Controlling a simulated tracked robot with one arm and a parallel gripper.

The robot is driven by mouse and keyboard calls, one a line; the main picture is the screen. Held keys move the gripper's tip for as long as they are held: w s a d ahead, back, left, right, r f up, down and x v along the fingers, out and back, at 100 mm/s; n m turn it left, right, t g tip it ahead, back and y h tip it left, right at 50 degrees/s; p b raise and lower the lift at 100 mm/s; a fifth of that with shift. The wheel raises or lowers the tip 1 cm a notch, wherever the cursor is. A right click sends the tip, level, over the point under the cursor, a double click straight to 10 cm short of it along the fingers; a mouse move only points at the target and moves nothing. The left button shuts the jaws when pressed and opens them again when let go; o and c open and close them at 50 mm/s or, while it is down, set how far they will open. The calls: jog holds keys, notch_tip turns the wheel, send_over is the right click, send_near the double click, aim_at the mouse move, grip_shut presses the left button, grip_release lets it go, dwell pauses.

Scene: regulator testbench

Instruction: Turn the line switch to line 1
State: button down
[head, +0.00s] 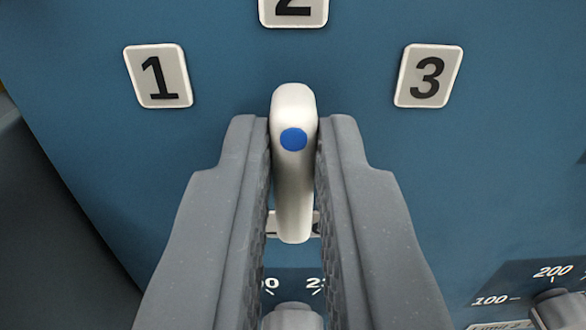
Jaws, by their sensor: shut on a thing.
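The line switch (294,185) is a white lever with a blue dot near its upper end. It stands upright on the blue panel and points up toward the label 2 (293,8), which is cut off by the top edge. The label 1 (158,76) is at the upper left and the label 3 (428,76) at the upper right. My gripper (293,150) is shut on the lever, with one grey finger on each side of it. The fingers hide parts of the panel beside and below the lever.
A knob (292,317) with a partly hidden scale is below the lever, between the fingers. Another knob (562,310) with a scale marked 100 and 200 is at the lower right.

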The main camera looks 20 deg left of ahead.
jog(key=shift+a, duration=0.15)
jog(key=shift+s+a+f+n+b, duration=0.15)
jog(key=shift+n+b, duration=0.3)
jog(key=shift+n, duration=1.5)
jog(key=shift+w+a+f+n+b, duration=0.1)
jog(key=shift+a+f+n+b, duration=0.3)
jog(key=shift+n, duration=1.6)
jog(key=shift+s+a+f+n+b, duration=0.1)
jog(key=shift+n+b, duration=0.45)
jog(key=shift+n, duration=1.4)
jog(key=c, duration=1.5)
grip_release()
jog(key=shift+o, duration=0.2)
jog(key=shift+d+r, duration=0.15)
jog(key=shift+r, duration=0.05)
